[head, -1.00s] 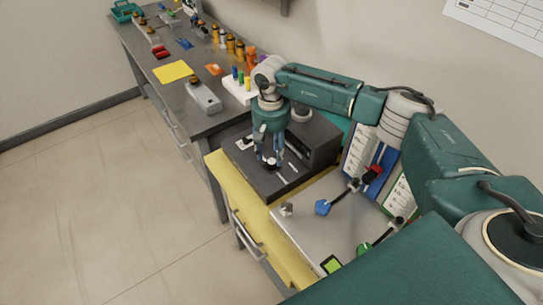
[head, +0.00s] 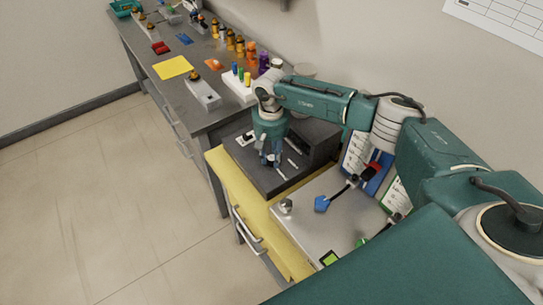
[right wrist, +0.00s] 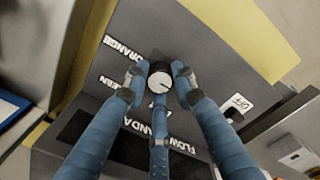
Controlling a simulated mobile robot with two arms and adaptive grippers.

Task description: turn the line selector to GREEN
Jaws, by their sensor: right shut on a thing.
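The line selector is a round dark knob with a pale top (right wrist: 161,82) on a dark box (head: 318,142). White lettering beside it reads ORANGE; another label is partly hidden by a finger. My right gripper (head: 270,160) points down over the box top. In the right wrist view its three blue fingers (right wrist: 159,78) surround the knob and are shut on it. My left gripper is in no view.
A grey bench (head: 150,92) with bottles and a yellow sheet (head: 173,68) extends behind.

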